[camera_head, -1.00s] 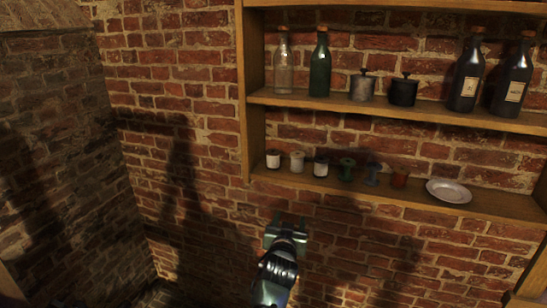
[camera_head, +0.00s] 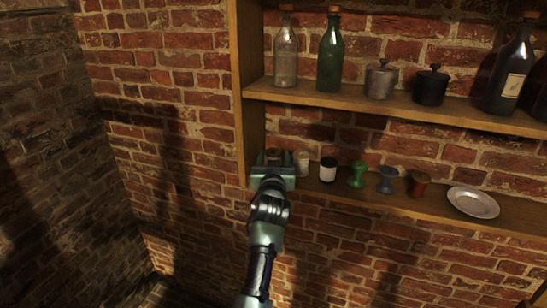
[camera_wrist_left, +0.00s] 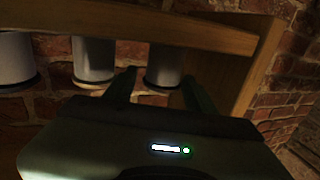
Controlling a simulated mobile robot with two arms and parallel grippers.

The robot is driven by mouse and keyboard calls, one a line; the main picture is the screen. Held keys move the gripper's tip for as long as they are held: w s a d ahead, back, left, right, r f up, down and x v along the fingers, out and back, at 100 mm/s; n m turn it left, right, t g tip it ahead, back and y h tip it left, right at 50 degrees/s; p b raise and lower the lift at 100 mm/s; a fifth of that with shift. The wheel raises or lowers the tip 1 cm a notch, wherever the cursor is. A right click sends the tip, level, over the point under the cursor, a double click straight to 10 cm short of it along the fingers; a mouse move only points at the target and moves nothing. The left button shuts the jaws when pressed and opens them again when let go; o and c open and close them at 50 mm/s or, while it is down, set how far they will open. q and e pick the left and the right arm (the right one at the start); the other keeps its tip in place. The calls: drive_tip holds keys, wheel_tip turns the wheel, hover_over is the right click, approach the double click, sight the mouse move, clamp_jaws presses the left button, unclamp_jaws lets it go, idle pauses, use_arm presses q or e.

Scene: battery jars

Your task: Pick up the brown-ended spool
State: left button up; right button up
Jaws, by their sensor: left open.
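A spool with a white body and dark brownish end (camera_head: 273,153) stands at the left end of the lower shelf, partly hidden by my left gripper. My left gripper (camera_head: 273,163) is open in front of it, with one finger to each side. In the left wrist view this spool (camera_wrist_left: 163,66) shows between the two open fingers, which do not visibly press on it. To its right in the head view stand a paler spool (camera_head: 302,162) and a black-ended spool (camera_head: 328,172). The exact end colours are hard to tell. My right gripper is not in view.
A green spool (camera_head: 356,175), a blue-grey spool (camera_head: 386,181), a brown jar (camera_head: 418,184) and a pale plate (camera_head: 474,203) stand further right on the lower shelf (camera_head: 400,206). The wooden upright (camera_head: 248,110) is close left. Bottles and lidded pots stand on the upper shelf.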

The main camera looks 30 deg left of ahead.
sight(273, 149)
use_arm(q)
drive_tip(key=shift+r+p+x, duration=0.25)
drive_tip(key=shift+p+x, duration=0.55)
drive_tip(key=shift+x, duration=0.45)
drive_tip(key=shift+w+a+f, duration=0.25)
drive_tip(key=shift+w+a, duration=0.5)
drive_tip(key=shift+w, duration=0.15)
drive_tip(key=shift+w+a+f, duration=0.1)
drive_tip(key=shift+w, duration=0.1)
drive_tip(key=shift+c, duration=0.3)
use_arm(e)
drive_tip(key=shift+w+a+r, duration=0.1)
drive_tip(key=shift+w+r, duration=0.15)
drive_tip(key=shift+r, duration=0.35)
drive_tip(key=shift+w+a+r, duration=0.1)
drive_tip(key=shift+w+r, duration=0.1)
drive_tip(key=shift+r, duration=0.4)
use_arm(q)
drive_tip(key=shift+s, duration=0.1)
drive_tip(key=c, duration=1)
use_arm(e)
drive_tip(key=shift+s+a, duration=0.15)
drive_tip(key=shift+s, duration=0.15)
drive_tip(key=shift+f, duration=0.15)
